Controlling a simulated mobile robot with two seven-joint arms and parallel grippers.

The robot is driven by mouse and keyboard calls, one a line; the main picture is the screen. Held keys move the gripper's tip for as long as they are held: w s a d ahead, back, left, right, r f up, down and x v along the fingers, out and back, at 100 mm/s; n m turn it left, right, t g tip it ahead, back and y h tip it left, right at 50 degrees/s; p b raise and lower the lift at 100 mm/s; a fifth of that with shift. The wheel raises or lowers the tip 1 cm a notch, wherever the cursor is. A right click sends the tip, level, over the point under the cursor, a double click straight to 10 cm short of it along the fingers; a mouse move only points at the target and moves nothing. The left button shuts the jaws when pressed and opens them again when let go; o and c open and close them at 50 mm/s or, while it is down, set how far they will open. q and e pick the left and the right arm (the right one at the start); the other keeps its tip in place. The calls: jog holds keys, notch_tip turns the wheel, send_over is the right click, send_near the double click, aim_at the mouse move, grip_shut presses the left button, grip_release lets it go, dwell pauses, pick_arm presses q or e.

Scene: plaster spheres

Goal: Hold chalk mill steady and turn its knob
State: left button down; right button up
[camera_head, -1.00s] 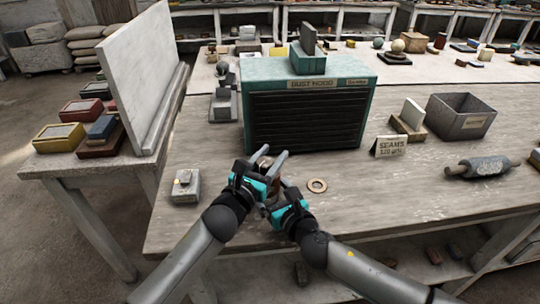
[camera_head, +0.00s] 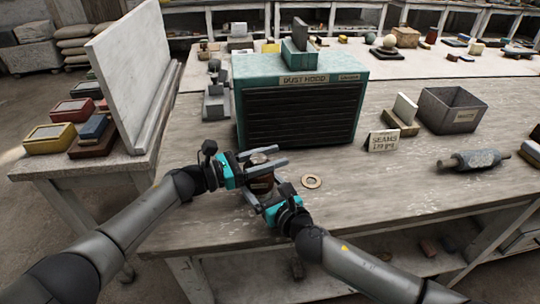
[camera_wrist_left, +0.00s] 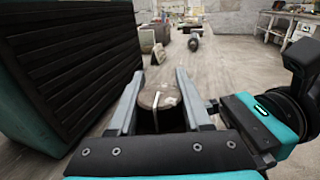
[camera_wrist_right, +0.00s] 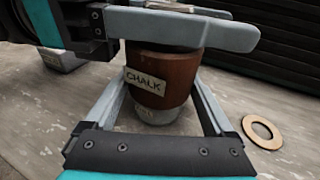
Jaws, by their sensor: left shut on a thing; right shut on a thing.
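The chalk mill (camera_head: 262,182) stands on the workbench in front of the dust hood. It is brown with a pale base and a "CHALK" label, clear in the right wrist view (camera_wrist_right: 162,78). My right gripper (camera_head: 264,189) is shut on the mill's body from the front, one finger on each side. My left gripper (camera_head: 281,155) reaches in from the left, above the right one, and is shut on the mill's round top knob (camera_wrist_left: 158,99). The knob has a pale line across it. In the head view the fingers partly hide the mill.
The teal dust hood (camera_head: 300,68) stands close behind the grippers. A flat ring (camera_head: 311,182) lies just right of the mill. A "SEAMS" card (camera_head: 383,141), a grey bin (camera_head: 452,112) and a roller (camera_head: 478,160) are farther right.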

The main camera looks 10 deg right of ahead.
pick_arm(q)
jog(key=shift+s+m+g+h, duration=0.15)
jog(key=shift+m+g, duration=0.3)
jog(key=shift+g, duration=0.35)
jog(key=shift+s+m+g+h, duration=0.15)
jog(key=shift+m+g, duration=0.3)
jog(key=shift+g, duration=0.35)
jog(key=shift+c, duration=1.7)
grip_release()
jog(key=shift+a, duration=0.1)
jog(key=s+a, duration=0.1)
jog(key=a, duration=1)
jog(key=shift+s+a, duration=0.2)
jog(key=shift+a, duration=0.15)
